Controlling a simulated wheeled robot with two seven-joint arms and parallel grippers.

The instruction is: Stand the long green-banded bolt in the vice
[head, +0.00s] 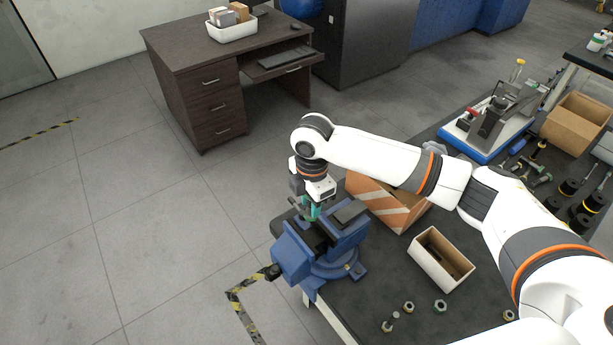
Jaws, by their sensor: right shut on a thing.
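The blue bench vice (290,257) stands at the near left corner of the dark workbench, with its dark jaws upward. My right gripper (314,203) is directly above the vice jaws, pointing down, and is shut on the long green-banded bolt (314,212). A green part of the bolt shows just below the fingers, upright or nearly so. Its lower end is at the jaws; I cannot tell whether it is between them or just above. My left gripper is not in view.
A striped cardboard box (384,207) stands close behind the vice. An open white-rimmed box (441,260) is right of it. Several small nuts and bolts, including a green-ringed nut (440,306), lie near the front. A blue-based fixture (490,130) stands farther back. Left of the bench is open floor.

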